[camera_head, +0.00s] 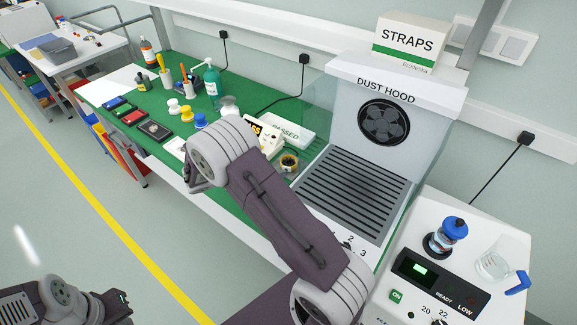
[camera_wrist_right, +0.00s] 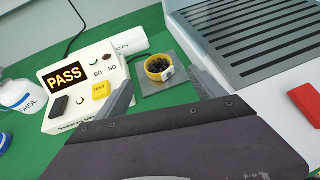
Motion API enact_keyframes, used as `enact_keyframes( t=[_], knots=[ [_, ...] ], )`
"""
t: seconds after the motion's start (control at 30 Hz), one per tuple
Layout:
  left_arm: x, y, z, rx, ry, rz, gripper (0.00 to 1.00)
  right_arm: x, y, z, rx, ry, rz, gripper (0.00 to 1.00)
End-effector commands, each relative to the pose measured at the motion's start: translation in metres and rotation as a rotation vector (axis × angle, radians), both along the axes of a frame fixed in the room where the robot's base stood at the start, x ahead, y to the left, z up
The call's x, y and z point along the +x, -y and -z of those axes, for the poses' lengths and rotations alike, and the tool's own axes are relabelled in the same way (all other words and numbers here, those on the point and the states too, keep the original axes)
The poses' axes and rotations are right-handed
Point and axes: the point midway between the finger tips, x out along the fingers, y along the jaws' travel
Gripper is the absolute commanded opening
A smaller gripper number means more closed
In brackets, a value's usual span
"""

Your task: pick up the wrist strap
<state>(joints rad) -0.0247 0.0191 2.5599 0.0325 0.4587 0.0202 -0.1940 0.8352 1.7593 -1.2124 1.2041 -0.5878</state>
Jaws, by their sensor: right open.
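The wrist strap, seemingly the yellow band with a dark coil inside and a pale tag (camera_wrist_right: 158,70), lies on a small grey mat (camera_wrist_right: 149,87) beside the tester. It also shows in the head view (camera_head: 288,161), just right of my right arm. My right gripper (camera_wrist_right: 162,82) is open and empty, its two fingers reaching toward the strap from either side in the wrist view, apart from it. In the head view my right wrist hides those fingers. My left gripper (camera_head: 121,304) is at the bottom left, far from the bench; its jaws are unclear.
A tester reading PASS (camera_wrist_right: 85,80) stands left of the strap. A dust hood with a slotted grille (camera_head: 352,193) is to the right, with a STRAPS box (camera_head: 411,42) on top. A PASSED tray (camera_head: 285,128) is behind. Bottles and stamps crowd the green bench leftward.

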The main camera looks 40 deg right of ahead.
Motion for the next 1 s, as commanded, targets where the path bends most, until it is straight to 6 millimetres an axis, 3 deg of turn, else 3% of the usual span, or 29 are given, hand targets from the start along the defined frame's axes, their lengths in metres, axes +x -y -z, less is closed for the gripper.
enact_keyframes(
  t=[0.13, 0.33, 0.57, 0.83, 0.87, 1.0],
  knots=[
    [0.000, 0.000, -0.001, 0.000, 0.000, 0.000, 0.00, 0.001, 0.022, 0.011, 0.001, -0.002, 0.004, 0.79],
    [0.000, 0.000, -0.002, 0.000, 0.000, 0.000, 0.00, 0.003, 0.035, 0.018, 0.002, -0.001, 0.004, 0.79],
    [0.000, 0.000, -0.005, 0.000, 0.000, 0.000, 0.00, 0.009, 0.069, 0.036, 0.003, -0.002, 0.005, 0.79],
    [0.000, 0.000, -0.005, 0.000, 0.000, 0.000, 0.00, 0.010, 0.075, 0.039, 0.004, 0.000, 0.003, 0.79],
    [0.000, 0.000, -0.005, 0.000, 0.000, 0.000, 0.00, 0.010, 0.074, 0.039, 0.004, 0.000, 0.003, 0.73],
    [0.000, 0.000, -0.005, 0.000, 0.000, 0.000, 0.00, 0.010, 0.074, 0.039, 0.004, 0.000, 0.003, 0.34]
  ],
)
